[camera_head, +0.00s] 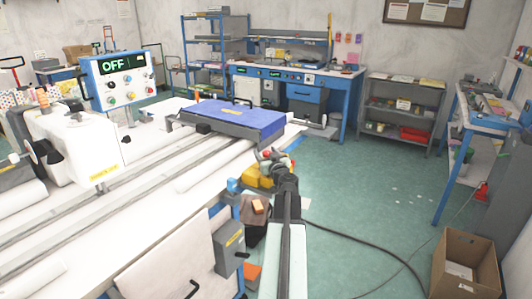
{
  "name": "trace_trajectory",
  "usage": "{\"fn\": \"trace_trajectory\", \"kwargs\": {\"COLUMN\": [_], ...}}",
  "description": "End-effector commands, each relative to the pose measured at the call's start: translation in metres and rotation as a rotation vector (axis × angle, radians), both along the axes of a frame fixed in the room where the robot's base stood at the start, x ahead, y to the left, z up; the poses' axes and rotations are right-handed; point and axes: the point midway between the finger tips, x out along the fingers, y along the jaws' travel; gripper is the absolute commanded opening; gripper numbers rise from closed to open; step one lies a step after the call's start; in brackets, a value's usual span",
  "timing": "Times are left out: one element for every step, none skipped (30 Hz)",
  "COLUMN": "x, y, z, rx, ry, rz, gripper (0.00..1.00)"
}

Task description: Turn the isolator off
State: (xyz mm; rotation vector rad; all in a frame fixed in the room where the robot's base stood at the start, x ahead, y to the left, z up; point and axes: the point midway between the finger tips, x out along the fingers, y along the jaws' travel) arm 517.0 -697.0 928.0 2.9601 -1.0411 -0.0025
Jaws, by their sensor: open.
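A grey box (228,252) with a small yellow label is fixed at the right end of the sewing table, below the top; it looks like the isolator. A dark knob or handle (242,255) sticks out on its right side. I cannot tell its setting. My gripper (268,157) is open and appears empty. In the picture it is above and right of the box, apart from it, by the table's end. The blue control panel (120,78) on the table displays "OFF" in green.
A white sewing machine (80,140) and rails occupy the table (150,255). A blue pad (235,118) lies at its far end. A black cable (375,250) crosses the green floor, and an open cardboard box (466,258) stands at right. The floor between is mostly clear.

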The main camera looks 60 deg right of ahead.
Motion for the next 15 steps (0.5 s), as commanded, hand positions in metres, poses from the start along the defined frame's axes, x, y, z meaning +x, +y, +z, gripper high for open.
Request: {"fn": "trace_trajectory", "kwargs": {"x": [-0.007,-0.012,-0.017,-0.022,-0.027,-0.034,-0.039,-0.044,-0.048,-0.051,-0.052,-0.054,-0.054,-0.054,-0.053], "y": [0.007,0.010,0.015,0.020,0.024,0.029,0.033,0.036,0.040,0.042,0.043,0.044,0.044,0.044,0.043], "z": [0.000,0.000,0.000,0.000,0.000,0.000,0.000,0.000,0.000,0.000,0.000,0.000,0.000,0.000,0.000], "rx": [0.000,0.000,0.000,0.000,0.000,0.000,0.000,0.000,0.001,0.001,0.001,0.001,0.001,0.001,0.001], "ry": [0.000,0.000,0.000,0.000,0.000,0.000,0.000,0.000,-0.001,-0.001,-0.001,-0.001,-0.001,-0.001,-0.001], "rz": [-0.001,-0.002,-0.002,-0.001,-0.001,-0.001,-0.001,-0.002,-0.002,-0.001,0.000,0.000,0.001,0.001,0.001], "gripper": [0.60,0.60,0.60,0.60,0.60,0.60,0.60,0.60,0.60,0.60,0.60,0.60,0.60,0.60,0.60]}}
